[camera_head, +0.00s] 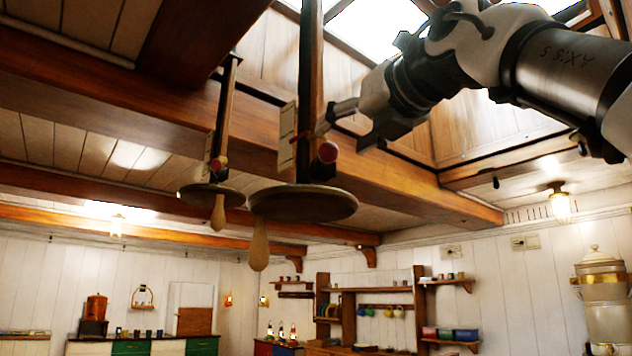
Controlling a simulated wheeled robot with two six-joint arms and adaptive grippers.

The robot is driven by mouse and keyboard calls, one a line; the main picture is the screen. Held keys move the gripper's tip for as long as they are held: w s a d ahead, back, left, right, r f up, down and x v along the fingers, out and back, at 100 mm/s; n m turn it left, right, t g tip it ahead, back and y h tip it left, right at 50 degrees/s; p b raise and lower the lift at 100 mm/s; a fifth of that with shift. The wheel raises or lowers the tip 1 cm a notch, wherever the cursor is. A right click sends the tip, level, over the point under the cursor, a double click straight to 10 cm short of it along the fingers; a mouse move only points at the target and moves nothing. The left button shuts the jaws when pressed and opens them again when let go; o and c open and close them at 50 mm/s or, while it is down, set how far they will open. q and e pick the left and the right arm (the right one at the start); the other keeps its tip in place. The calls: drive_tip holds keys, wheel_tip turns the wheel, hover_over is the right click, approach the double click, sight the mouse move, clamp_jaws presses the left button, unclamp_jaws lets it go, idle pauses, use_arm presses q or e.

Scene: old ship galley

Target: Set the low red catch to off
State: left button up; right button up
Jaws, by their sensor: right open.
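Two dark posts hang from above, each with a round wooden disc and a wooden pear-shaped handle below. A red knob-like catch (328,152) is on the nearer post, just above its disc (303,203). A smaller red catch (218,163) is on the farther post, above its disc (210,195). I cannot tell which is the low one, or how either is set. My right gripper (352,122) comes in from the upper right. It is open, its fingers close to the nearer red catch; contact cannot be made out. My left gripper is not in view.
Pale plates (287,138) stand beside the posts. A heavy wooden beam (420,185) runs behind my right gripper, below a bright skylight (372,38). Shelves (365,300), counters and a lit lamp (560,205) are farther off. The air left of the posts is open.

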sight(335, 147)
drive_tip(key=p+x, duration=0.6)
drive_tip(key=shift+w+d+r, duration=0.15)
drive_tip(key=shift+w+r, duration=0.05)
drive_tip(key=shift+w, duration=0.25)
drive_tip(key=shift+w+f, duration=0.15)
drive_tip(key=shift+w, duration=0.05)
drive_tip(key=shift+f, duration=0.15)
drive_tip(key=shift+d, duration=0.15)
drive_tip(key=shift+c, duration=1)
clamp_jaws()
